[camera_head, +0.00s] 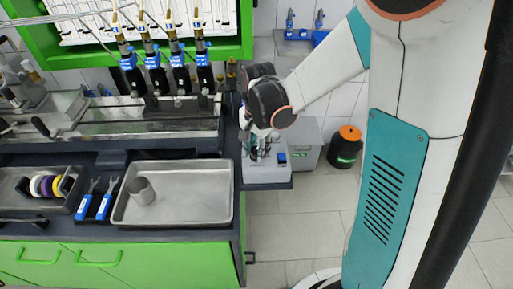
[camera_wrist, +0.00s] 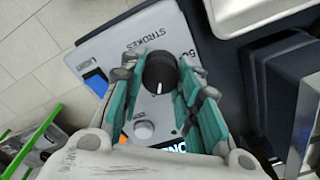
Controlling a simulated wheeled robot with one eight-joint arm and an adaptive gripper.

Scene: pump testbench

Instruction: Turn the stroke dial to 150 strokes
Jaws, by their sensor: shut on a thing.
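The black stroke dial (camera_wrist: 160,72) sits on a light grey control panel (camera_wrist: 108,54) in the wrist view, with a white pointer line. The panel carries the word STROKES and a partly hidden number beside the dial. My gripper (camera_wrist: 160,80) has its teal-padded fingers on both sides of the dial and is shut on it. In the head view the control box (camera_head: 266,174) stands at the right end of the bench, with my gripper (camera_head: 262,142) over it. The dial is hidden there by my wrist. I cannot read the dial's exact setting.
A blue switch (camera_wrist: 96,82) and a light round knob (camera_wrist: 143,130) are close to my fingers on the panel. A metal tray (camera_head: 205,192) with a metal cup (camera_head: 140,190) lies on the bench to the left. An orange-topped black bin (camera_head: 346,146) stands on the floor at right.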

